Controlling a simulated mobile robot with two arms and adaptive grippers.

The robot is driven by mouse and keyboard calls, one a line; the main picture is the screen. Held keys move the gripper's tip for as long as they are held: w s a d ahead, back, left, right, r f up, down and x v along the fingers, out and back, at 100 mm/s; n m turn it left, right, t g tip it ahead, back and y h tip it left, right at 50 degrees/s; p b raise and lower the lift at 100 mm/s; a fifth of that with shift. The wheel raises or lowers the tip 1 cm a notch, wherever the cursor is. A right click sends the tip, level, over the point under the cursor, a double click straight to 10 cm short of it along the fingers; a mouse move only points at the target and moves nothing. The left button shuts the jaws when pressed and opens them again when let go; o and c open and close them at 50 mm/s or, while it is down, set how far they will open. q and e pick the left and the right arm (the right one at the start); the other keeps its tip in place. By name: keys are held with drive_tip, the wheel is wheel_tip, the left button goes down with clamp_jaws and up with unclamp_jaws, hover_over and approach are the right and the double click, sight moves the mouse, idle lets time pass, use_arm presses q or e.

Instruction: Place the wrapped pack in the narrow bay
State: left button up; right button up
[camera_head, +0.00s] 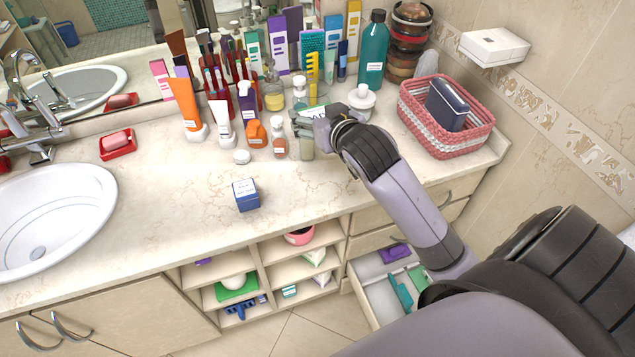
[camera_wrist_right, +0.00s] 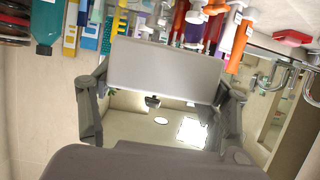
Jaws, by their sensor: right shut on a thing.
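My right gripper (camera_head: 318,122) is above the counter near the mirror, in front of the bottles, shut on a pale pack with a lettered label (camera_head: 315,112). In the right wrist view the pack's plain pale-grey face (camera_wrist_right: 165,70) spans between the two fingers of the gripper (camera_wrist_right: 160,105). I take it for the wrapped pack; the gripper partly hides it in the head view. Below the counter is an open shelf unit (camera_head: 250,268) split into several bays; which one is the narrow bay I cannot tell. My left gripper is not in view.
Bottles, tubes and boxes crowd the counter's back edge. A pink-white basket (camera_head: 420,125) holds a dark blue box. A small blue box (camera_head: 245,195) stands near the front edge, with clear counter (camera_head: 170,230) to its left. An open drawer (camera_head: 365,268) holds purple and teal items.

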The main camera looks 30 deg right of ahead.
drive_tip(key=p, duration=0.1)
hover_over(318, 186)
wheel_tip(318, 186, down, 15)
drive_tip(key=shift+w+f, duration=0.1)
wheel_tip(318, 186, down, 4)
drive_tip(key=shift+r+p, duration=0.1)
drive_tip(key=shift+p, duration=0.45)
drive_tip(key=shift+f, duration=0.2)
drive_tip(key=shift+f, duration=0.2)
drive_tip(key=o, duration=1.2)
